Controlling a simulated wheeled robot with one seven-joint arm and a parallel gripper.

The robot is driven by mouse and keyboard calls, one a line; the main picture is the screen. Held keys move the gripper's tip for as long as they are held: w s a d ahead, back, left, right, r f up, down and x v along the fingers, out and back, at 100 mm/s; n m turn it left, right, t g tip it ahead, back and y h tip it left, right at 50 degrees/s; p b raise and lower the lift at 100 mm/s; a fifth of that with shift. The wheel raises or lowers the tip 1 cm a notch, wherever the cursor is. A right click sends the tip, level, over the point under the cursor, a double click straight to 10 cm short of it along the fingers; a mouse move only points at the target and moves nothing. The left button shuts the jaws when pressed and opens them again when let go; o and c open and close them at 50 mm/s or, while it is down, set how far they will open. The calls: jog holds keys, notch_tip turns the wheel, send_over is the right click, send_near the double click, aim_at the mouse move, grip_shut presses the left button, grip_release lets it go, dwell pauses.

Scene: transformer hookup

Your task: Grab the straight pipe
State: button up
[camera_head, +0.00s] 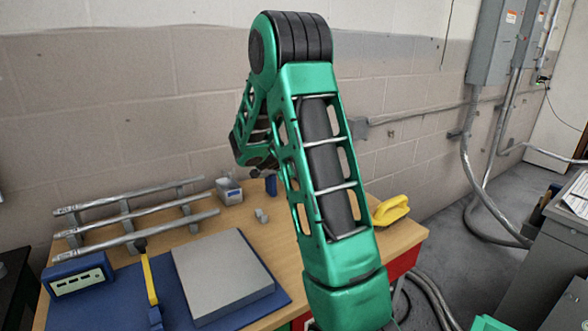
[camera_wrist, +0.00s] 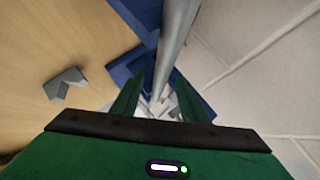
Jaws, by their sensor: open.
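In the wrist view a grey straight pipe (camera_wrist: 176,42) runs from the top edge down toward the gap between my fingers. Blue parts (camera_wrist: 133,66) lie around its lower stretch; whether they hold it is unclear. My gripper (camera_wrist: 158,100) is open, with one green finger on each side of the pipe's line. I cannot tell whether either finger touches it. In the head view my arm hides the gripper and this pipe, and only a bit of a blue part (camera_head: 271,185) shows beside the arm.
Several grey pipes (camera_head: 135,207) lie on a rack at the table's left. A grey slab (camera_head: 222,273) rests on a blue mat (camera_head: 95,307). A small grey fitting (camera_head: 261,215) and a yellow object (camera_head: 391,210) are on the table. The block wall stands close behind.

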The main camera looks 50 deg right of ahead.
grip_shut()
jog(key=shift+r, duration=0.15)
